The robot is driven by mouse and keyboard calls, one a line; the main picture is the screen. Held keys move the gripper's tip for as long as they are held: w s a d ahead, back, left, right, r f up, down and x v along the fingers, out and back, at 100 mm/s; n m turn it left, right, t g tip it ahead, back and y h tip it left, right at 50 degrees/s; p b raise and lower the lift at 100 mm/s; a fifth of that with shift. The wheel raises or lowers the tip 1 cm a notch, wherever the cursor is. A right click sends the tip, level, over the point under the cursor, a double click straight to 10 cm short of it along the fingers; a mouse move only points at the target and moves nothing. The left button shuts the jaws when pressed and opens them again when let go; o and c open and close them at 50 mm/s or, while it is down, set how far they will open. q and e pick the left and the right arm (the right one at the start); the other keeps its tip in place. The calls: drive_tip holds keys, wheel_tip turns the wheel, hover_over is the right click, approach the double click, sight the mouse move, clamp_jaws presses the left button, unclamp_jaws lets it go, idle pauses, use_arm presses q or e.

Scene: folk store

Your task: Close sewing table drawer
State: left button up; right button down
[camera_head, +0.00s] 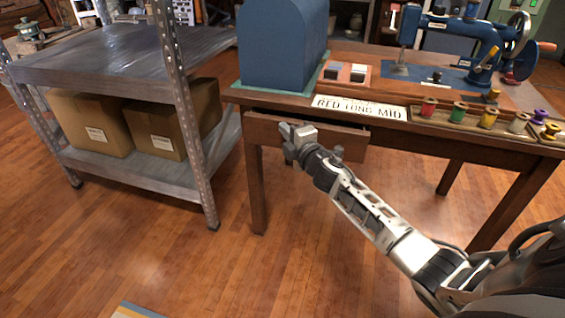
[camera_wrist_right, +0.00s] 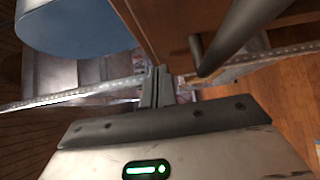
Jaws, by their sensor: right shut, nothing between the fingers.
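The sewing table (camera_head: 455,150) is brown wood, and its drawer (camera_head: 262,130) stands partly pulled out below the front edge of the top. My right gripper (camera_head: 287,130) is shut and empty, close in front of the left part of the drawer front; I cannot tell whether it touches. In the right wrist view, my right gripper's fingers (camera_wrist_right: 156,84) are together beside the drawer's wooden front (camera_wrist_right: 178,25). A dark bar handle (camera_wrist_right: 225,38) sticks out from that front, to the right of the fingers. My left gripper is not in view.
On the table stand a blue domed case (camera_head: 282,45), a blue sewing machine (camera_head: 460,40), a lettered sign (camera_head: 360,107) and a tray of several thread spools (camera_head: 488,117). A metal shelf (camera_head: 120,50) with cardboard boxes (camera_head: 90,122) stands at left.

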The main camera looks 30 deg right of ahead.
drive_tip(key=s+d+f+b, duration=0.1)
drive_tip(key=s+b, duration=0.6)
drive_tip(key=s, duration=1)
drive_tip(key=w+d+b, duration=0.1)
drive_tip(key=w, duration=0.3)
drive_tip(key=w+d+b, duration=0.1)
drive_tip(key=w, duration=0.3)
drive_tip(key=w+d+b, duration=0.1)
drive_tip(key=w, duration=0.3)
drive_tip(key=shift+w, duration=0.2)
use_arm(q)
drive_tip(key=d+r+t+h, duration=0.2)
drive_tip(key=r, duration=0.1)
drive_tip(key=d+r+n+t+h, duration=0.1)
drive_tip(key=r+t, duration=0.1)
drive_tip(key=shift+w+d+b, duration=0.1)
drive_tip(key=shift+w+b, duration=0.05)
drive_tip(key=shift+b, duration=0.15)
use_arm(e)
drive_tip(key=shift+w+d+r, duration=0.1)
drive_tip(key=shift+w+d, duration=0.15)
